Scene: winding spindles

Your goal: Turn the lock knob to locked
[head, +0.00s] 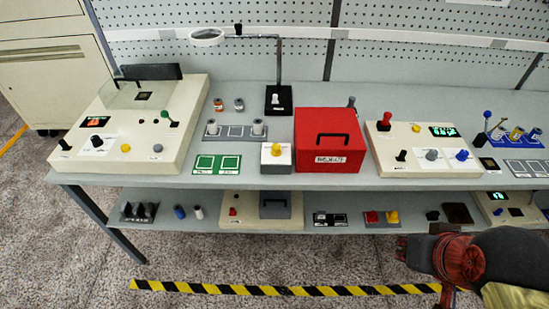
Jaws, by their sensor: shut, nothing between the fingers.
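I cannot tell which knob is the lock knob; labels are too small to read. The left cream machine (188,105) has a black knob (97,141), another black knob (65,145) at its front left corner and a grey knob (158,149). The right cream machine (380,168) has a black knob (402,155), a grey knob (432,154) and a blue knob (462,155). My gripper (402,248) is at lower right, in front of the bench, shut and empty. It appears apart from every knob. Its fingers are small and dark here.
A red box (329,122) with a black handle stands mid-bench. A white block with a yellow button (277,150) is left of it. A lamp stand (279,70) rises behind. The lower shelf (345,207) holds several small items. Floor before the bench is clear past striped tape (250,290).

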